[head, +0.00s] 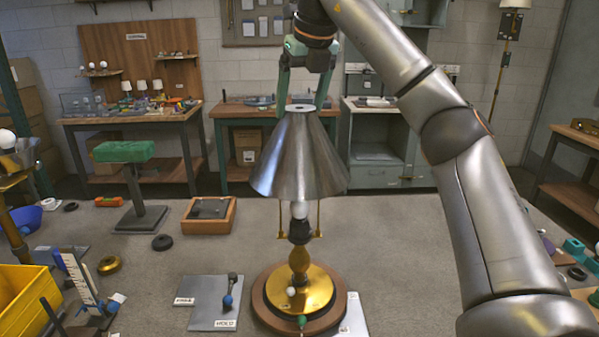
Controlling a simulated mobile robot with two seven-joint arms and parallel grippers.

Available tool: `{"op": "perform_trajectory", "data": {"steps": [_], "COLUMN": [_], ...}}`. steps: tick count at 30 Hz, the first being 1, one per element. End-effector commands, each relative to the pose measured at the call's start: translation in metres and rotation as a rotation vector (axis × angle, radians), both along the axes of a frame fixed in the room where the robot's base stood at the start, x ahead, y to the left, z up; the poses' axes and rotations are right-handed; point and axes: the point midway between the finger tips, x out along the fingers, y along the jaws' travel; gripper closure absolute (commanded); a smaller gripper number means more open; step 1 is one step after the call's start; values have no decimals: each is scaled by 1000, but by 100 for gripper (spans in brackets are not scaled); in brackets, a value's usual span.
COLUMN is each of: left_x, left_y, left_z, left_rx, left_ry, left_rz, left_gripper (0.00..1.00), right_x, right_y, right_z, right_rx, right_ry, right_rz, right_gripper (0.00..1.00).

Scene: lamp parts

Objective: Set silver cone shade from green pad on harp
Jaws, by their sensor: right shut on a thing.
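The silver cone shade (297,160) hangs upright in the middle of the head view. My right gripper (304,108) is shut on its top, with green fingers at either side of the small upper opening. Below it stands a brass lamp (299,260) with a bulb (299,210) and a harp (318,220), on a round wooden base (267,313). The shade's lower rim overlaps the harp's upper part, which is hidden, so I cannot tell whether they touch. The green pad (124,151) sits bare on a grey stand at the left. My left gripper is not in view.
A wooden tray (222,224) and a black ring (162,242) lie behind left of the lamp. A grey plate (203,318) with a switch part lies just left of the base. A yellow bin (24,298) stands at the far left.

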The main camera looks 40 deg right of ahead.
Motion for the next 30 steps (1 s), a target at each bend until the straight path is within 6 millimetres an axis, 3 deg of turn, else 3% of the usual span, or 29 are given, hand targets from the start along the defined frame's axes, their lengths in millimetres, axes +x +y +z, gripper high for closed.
{"op": "perform_trajectory", "data": {"steps": [8,30], "left_x": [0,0], "left_y": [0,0], "left_z": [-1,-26], "left_rx": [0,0], "left_ry": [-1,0], "left_rz": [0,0], "left_gripper": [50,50], "right_x": [0,0], "right_y": [0,0], "right_z": [0,-39], "right_rx": [0,0], "right_ry": [-2,-3], "right_rz": [0,0], "right_gripper": [100,100]}}
